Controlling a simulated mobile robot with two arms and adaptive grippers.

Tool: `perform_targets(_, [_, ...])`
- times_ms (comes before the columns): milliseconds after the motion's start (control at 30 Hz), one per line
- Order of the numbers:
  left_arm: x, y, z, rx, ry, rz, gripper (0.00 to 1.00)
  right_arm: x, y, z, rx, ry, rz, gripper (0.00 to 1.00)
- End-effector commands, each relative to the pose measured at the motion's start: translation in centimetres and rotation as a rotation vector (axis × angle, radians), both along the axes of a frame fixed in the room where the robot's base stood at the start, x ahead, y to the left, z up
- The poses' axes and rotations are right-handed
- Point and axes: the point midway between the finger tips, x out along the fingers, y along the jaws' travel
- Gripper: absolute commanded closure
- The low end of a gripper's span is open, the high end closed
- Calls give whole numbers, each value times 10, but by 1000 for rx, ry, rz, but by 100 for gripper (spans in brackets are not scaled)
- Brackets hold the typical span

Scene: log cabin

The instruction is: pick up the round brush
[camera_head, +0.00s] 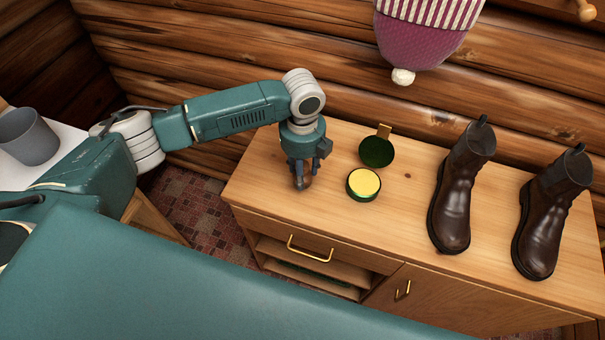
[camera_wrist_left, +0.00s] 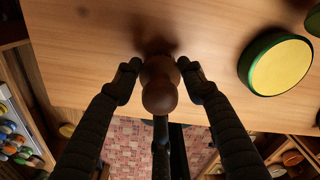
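The round brush, dark brown with a rounded knob handle, stands on the wooden cabinet top (camera_head: 330,150) near its left end. It shows between my fingers in the left wrist view (camera_wrist_left: 159,88). My left gripper (camera_head: 301,176) points down over the brush, with its fingertips (camera_wrist_left: 160,78) on both sides of the handle. They are at or very near its surface, and I cannot tell whether they press on it. The brush's lower part is mostly hidden by the handle and shadow. My right gripper is not in view.
An open round polish tin (camera_head: 364,184) with yellow content sits just right of the gripper, its dark green lid (camera_head: 377,152) behind it. Two brown boots (camera_head: 461,190) (camera_head: 552,215) stand farther right. A knit hat (camera_head: 424,35) hangs above. The log wall is close behind.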

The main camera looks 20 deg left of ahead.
Motion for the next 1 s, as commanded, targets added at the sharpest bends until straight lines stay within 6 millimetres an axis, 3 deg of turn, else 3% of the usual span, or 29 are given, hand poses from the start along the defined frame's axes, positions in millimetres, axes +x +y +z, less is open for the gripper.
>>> perform_targets(367, [0,0,2,-1,-1,0,86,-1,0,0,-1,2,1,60])
perform_targets(567, [1,-1,16,-2,-2,0,86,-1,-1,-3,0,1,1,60])
perform_targets(767, [2,0,57,-2,-7,0,86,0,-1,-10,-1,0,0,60])
perform_targets(1000, [2,-1,128,-3,-8,0,86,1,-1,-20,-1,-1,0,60])
